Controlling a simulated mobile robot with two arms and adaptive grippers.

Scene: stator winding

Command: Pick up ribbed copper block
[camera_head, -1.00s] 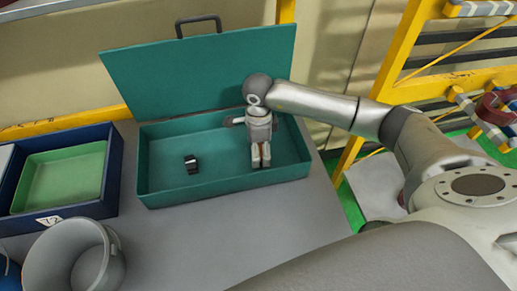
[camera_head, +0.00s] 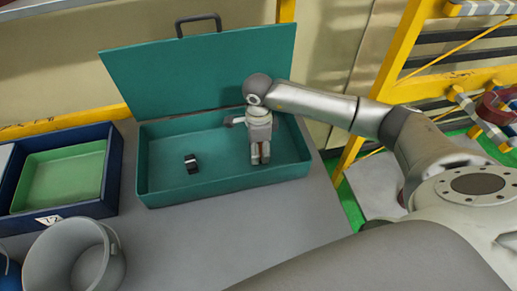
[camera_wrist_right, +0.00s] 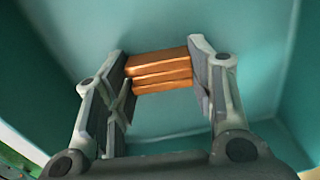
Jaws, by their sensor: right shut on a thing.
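The ribbed copper block (camera_wrist_right: 160,72) shows in the right wrist view as stacked orange-brown ribs between the fingers of my right gripper (camera_wrist_right: 160,75). The pads touch it on both sides, so the gripper is shut on it. In the head view my right gripper (camera_head: 260,155) points down inside the right part of the open green toolbox (camera_head: 225,192). The block is mostly hidden there; only a small reddish bit shows between the fingers. I cannot tell whether the block rests on the box floor. My left gripper is not in view.
The raised lid (camera_head: 195,75) stands behind. A blue bin (camera_head: 112,190) with a green tray (camera_head: 60,178) and a grey bucket (camera_head: 70,262) are at left. The table (camera_head: 200,240) in front is clear.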

